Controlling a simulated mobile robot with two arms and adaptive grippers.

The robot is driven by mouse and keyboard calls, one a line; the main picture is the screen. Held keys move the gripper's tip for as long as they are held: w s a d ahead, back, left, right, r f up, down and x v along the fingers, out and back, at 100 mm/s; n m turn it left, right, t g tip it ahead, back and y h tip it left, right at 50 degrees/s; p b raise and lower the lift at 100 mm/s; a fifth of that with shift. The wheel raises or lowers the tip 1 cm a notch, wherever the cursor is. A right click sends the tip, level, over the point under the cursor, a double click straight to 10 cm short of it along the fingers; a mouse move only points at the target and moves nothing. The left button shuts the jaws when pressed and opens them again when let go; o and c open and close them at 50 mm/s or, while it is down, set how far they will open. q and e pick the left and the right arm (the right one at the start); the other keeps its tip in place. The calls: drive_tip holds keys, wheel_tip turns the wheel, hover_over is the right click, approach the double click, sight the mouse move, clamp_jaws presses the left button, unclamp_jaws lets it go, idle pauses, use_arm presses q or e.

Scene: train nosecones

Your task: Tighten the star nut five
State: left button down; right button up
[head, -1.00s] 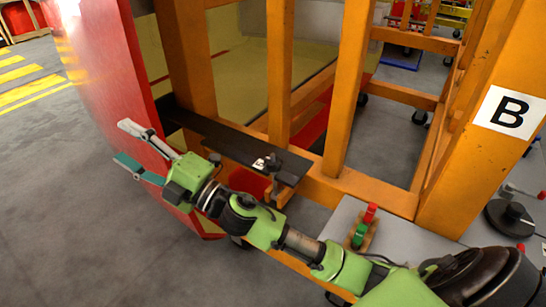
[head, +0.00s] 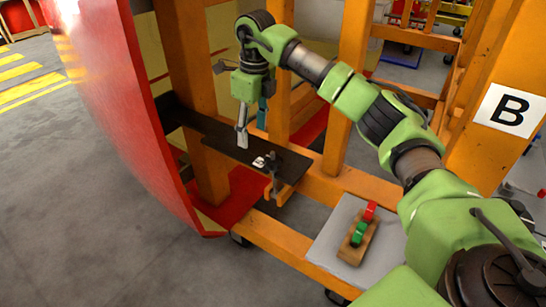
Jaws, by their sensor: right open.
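A dark flat bar (head: 215,138) runs from the red nosecone panel (head: 105,85) to the orange frame (head: 262,232). My right gripper (head: 252,135) points down above the bar, just left of and above the fitting. Its grey and teal fingers are apart, with nothing seen between them. My left gripper is not in view.
Orange posts (head: 355,75) stand close behind and beside my right arm. A grey shelf (head: 330,240) at lower right holds a wooden block with red and green pieces (head: 359,235). A "B" sign (head: 508,111) is on the right post. The floor at left is clear.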

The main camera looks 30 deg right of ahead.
wheel_tip(320, 180, up, 2)
drive_tip(key=h, duration=0.1)
hover_over(273, 158)
drive_tip(key=m, duration=0.1)
drive_tip(key=shift+g+h, duration=0.3)
drive_tip(key=shift+g, duration=0.1)
drive_tip(key=f+p, duration=0.1)
drive_tip(key=f, duration=0.3)
drive_tip(key=f+p, duration=0.2)
drive_tip(key=f, duration=0.3)
drive_tip(key=f+p, duration=0.1)
drive_tip(key=f, duration=0.3)
drive_tip(key=shift+w+d+f, duration=0.2)
drive_tip(key=shift+w+f, duration=0.1)
drive_tip(key=shift+w, duration=0.05)
drive_tip(key=c, duration=1.1)
